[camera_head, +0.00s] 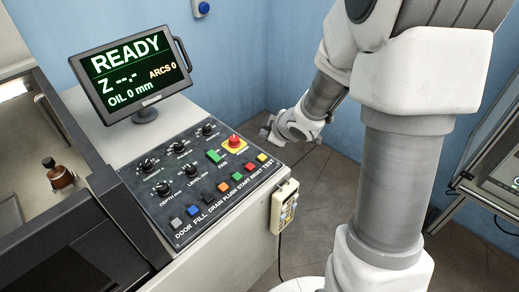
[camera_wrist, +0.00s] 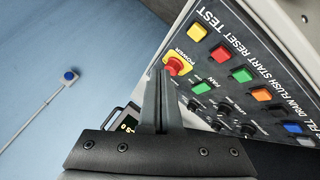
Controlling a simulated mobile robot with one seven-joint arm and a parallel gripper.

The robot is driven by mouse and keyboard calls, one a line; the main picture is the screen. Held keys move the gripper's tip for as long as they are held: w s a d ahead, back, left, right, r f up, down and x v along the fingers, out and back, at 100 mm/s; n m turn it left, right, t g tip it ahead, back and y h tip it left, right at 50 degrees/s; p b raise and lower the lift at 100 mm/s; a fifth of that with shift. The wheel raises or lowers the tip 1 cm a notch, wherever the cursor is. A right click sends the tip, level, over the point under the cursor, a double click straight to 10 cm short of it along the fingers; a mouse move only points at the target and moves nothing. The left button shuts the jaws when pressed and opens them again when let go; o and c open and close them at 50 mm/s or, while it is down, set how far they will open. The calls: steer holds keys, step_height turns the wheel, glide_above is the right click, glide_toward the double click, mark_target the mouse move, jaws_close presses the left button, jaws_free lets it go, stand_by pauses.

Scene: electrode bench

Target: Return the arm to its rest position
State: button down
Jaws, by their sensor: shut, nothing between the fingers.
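My arm (camera_head: 392,180) rises at the right of the head view, bent at the top, with its wrist reaching down toward the left. My gripper (camera_head: 268,130) is small there, just beyond the far right corner of the control panel (camera_head: 152,195). In the wrist view my gripper (camera_wrist: 161,85) shows its two dark fingers together, with nothing between them. The fingers overlap the panel edge near the red power knob (camera_wrist: 174,67) in that picture. I cannot tell how far they are from it.
A monitor (camera_head: 133,72) reads READY, Z --.-, ARCS 0, OIL 0 mm. A pendant (camera_head: 284,206) hangs on the machine's side. An open tank holding a brown-topped part (camera_head: 60,174) is at left. A screen (camera_head: 501,165) stands at right. A blue wall (camera_wrist: 50,60) is behind.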

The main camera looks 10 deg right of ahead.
steer(key=s+d+r+m+h, duration=0.45)
steer(key=s+r+m, duration=0.25)
steer(key=s+r, duration=0.45)
steer(key=s+a+r+m+g+y, duration=0.1)
steer(key=s+a+r+m, duration=0.1)
steer(key=s, duration=0.5)
steer(key=s+a+r+m+g+y, duration=0.1)
steer(key=s+a+r+m+g, duration=0.1)
steer(key=s, duration=0.5)
steer(key=shift+s+a+r+m, duration=0.4)
steer(key=shift+a+m, duration=0.1)
steer(key=shift+a, duration=0.05)
stand_by(0.9)
